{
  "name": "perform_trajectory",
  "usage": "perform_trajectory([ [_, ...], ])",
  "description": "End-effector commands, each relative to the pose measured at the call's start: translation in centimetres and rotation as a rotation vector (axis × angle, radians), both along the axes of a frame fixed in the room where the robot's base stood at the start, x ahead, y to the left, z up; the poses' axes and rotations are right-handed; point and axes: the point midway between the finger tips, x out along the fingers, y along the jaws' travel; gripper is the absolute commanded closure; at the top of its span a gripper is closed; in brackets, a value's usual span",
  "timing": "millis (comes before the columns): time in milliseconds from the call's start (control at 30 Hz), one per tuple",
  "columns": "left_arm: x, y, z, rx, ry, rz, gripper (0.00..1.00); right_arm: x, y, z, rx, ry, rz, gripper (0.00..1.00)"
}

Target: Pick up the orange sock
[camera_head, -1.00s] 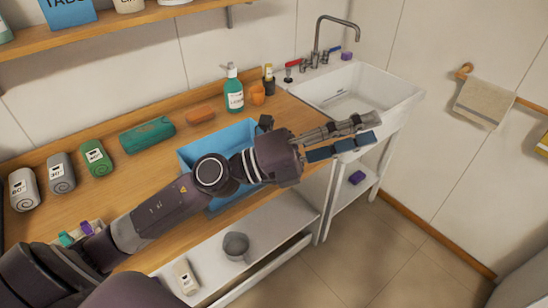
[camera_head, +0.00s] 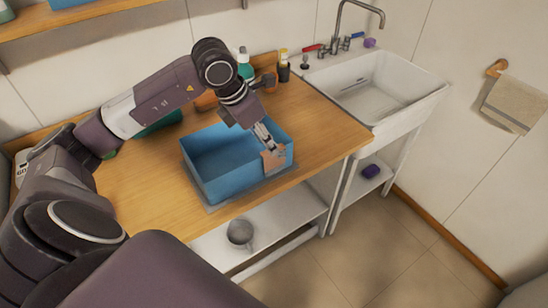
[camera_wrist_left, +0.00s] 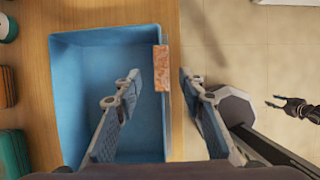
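The orange sock (camera_head: 273,158) is a small orange patch draped over the right rim of the blue bin (camera_head: 203,184). In the left wrist view the sock (camera_wrist_left: 161,68) lies along the bin's edge. My left gripper (camera_head: 268,140) points down at this rim. In its wrist view, the left gripper (camera_wrist_left: 158,85) is open, with one finger over the bin's inside and the other beyond its outer side. The sock lies between the fingers and a little ahead of them; contact cannot be told. My right gripper (camera_wrist_left: 278,104) shows small and dark at the right, fingers apart and empty.
The wooden counter (camera_head: 320,122) is bare right of the bin. A white sink (camera_head: 376,88) stands beyond. A green soap bottle (camera_head: 245,66) and a dark cup (camera_head: 283,72) stand at the back. A grey mug (camera_head: 239,232) sits on the lower shelf.

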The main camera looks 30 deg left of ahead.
Motion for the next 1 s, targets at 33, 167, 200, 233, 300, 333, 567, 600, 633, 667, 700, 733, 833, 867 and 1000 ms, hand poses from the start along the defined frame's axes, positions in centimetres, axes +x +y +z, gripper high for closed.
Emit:
perform_trajectory([
  [33, 0.2, -0.2, -0.3, -0.003, 0.002, -0.001, 0.63, -0.1, 0.0, 0.5, 0.000, 0.001, 0.000, 0.60],
  [167, 0.7, -0.6, -1.6, -0.005, 0.004, -0.001, 0.63, -0.2, 0.0, 1.7, 0.000, 0.002, 0.000, 0.60],
  [200, 0.9, -0.7, -2.1, -0.006, 0.006, -0.001, 0.63, -0.2, 0.0, 2.1, 0.000, 0.002, 0.000, 0.60],
  [233, 1.1, -0.8, -2.5, -0.005, 0.003, -0.001, 0.63, -0.2, 0.0, 2.4, 0.000, 0.002, 0.000, 0.60],
  [300, 1.5, -0.9, -3.5, -0.005, 0.003, 0.000, 0.63, -0.2, 0.0, 2.7, 0.000, 0.002, 0.000, 0.60],
  [333, 1.6, -1.0, -3.9, -0.006, 0.002, 0.000, 0.63, -0.2, 0.0, 2.8, 0.000, 0.002, 0.000, 0.60],
  [567, 2.0, -1.1, -5.0, -0.003, -0.001, -0.001, 0.63, -0.2, 0.0, 2.9, -0.001, 0.003, 0.000, 0.60],
  [600, 2.0, -1.1, -5.0, -0.003, -0.002, -0.002, 0.63, -0.2, 0.0, 2.8, -0.001, 0.003, 0.000, 0.60],
  [633, 2.0, -1.1, -5.0, -0.003, -0.001, -0.001, 0.63, -0.2, 0.0, 2.8, 0.000, 0.003, 0.001, 0.60],
  [667, 2.0, -1.1, -5.0, -0.003, -0.001, -0.002, 0.63, -0.2, 0.0, 2.8, 0.000, 0.003, 0.001, 0.60],
  [700, 2.0, -1.1, -5.0, -0.003, -0.001, -0.001, 0.65, -0.2, 0.0, 2.8, 0.000, 0.003, 0.001, 0.60],
  [733, 2.0, -1.1, -5.0, -0.003, -0.001, -0.002, 0.69, -0.2, 0.0, 2.8, 0.000, 0.003, 0.001, 0.60],
  [833, 2.0, -1.1, -5.0, -0.003, -0.001, -0.001, 0.80, -0.2, 0.0, 2.8, 0.000, 0.003, 0.001, 0.60],
  [867, 2.0, -1.1, -5.0, -0.003, -0.001, -0.001, 0.83, -0.2, 0.0, 2.8, 0.000, 0.003, 0.001, 0.60],
  [1000, 2.0, -1.1, -5.0, -0.003, -0.001, -0.001, 0.98, -0.2, 0.0, 2.8, 0.000, 0.003, 0.001, 0.60],
])
